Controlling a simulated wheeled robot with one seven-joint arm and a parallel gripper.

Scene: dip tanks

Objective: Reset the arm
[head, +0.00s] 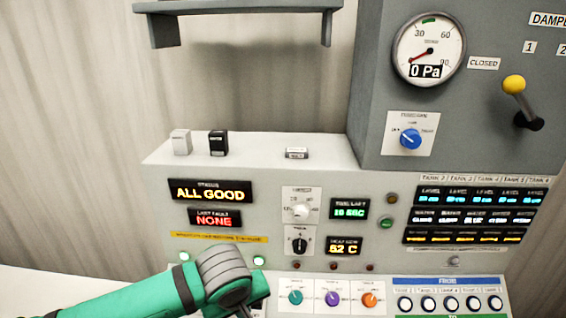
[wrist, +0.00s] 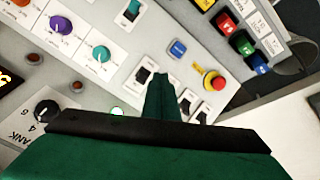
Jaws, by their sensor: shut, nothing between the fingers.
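My green arm (head: 135,301) reaches in from the lower left of the head view, with a grey joint (head: 222,275) in front of the control panel (head: 420,262). My gripper is below the head view's lower edge. In the wrist view my gripper (wrist: 160,78) shows as a narrow green shape beyond a dark bar, its fingers shut and empty. It is over the panel's lower part, close to white-plated switches (wrist: 150,75). I cannot tell whether it touches the panel. The arm hides part of the panel's lower left.
In the wrist view a red emergency button (wrist: 214,81) on yellow is right of the fingers, with coloured buttons (wrist: 241,43) above. In the head view, a yellow-knobbed lever (head: 514,85), a gauge (head: 429,50) reading 0 Pa and an "ALL GOOD" display (head: 210,190) show.

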